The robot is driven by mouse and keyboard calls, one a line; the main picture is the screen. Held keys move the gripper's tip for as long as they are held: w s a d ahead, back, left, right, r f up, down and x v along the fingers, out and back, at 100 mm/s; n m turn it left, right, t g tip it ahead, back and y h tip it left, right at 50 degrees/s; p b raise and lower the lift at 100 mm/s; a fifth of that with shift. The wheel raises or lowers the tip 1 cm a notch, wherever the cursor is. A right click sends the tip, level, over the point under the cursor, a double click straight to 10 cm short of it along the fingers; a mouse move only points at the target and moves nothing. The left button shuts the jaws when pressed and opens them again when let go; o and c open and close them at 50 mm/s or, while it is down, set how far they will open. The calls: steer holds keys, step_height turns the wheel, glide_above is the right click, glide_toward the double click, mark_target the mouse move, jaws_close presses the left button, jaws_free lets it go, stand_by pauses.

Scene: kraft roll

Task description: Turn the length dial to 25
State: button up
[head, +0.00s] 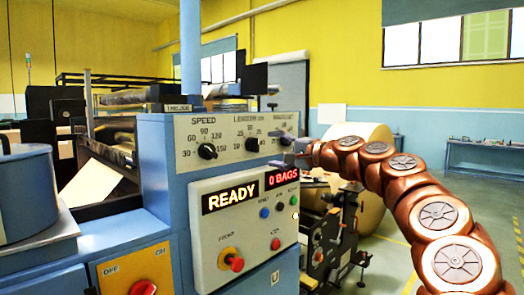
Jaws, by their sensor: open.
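The length dial (252,145) is a black knob in the middle of the machine's light upper panel (229,136), under a scale with small numbers. Its pointer is too small to read surely. My gripper (284,160) is at the end of the copper-coloured arm, in front of the panel's right part. It is below and to the right of the length dial and looks apart from it. It is small in the picture and its fingers are hard to make out, but it is open, with nothing seen in it.
The speed dial (207,151) is on the left and a third dial (286,139) on the right, close above my gripper. Below are a READY display (230,197), a 0 BAGS display (283,177), several buttons and a red knob (236,264). A large paper roll (372,200) stands behind my arm.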

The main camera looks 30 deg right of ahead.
mark_target(258, 146)
steer(key=shift+m+h, duration=0.3)
steer(key=shift+d+p+x, duration=0.25)
steer(key=shift+d+x, duration=0.05)
steer(key=shift+x, duration=0.9)
steer(key=shift+d+p+x, duration=0.25)
steer(key=shift+p+x, duration=0.05)
steer(key=shift+x, duration=0.95)
steer(key=shift+d+p+x, duration=0.25)
steer(key=shift+d+x, duration=0.05)
steer(key=shift+x, duration=0.9)
steer(key=shift+w+r, duration=0.1)
steer(key=shift+w, duration=0.1)
steer(key=c, duration=1.1)
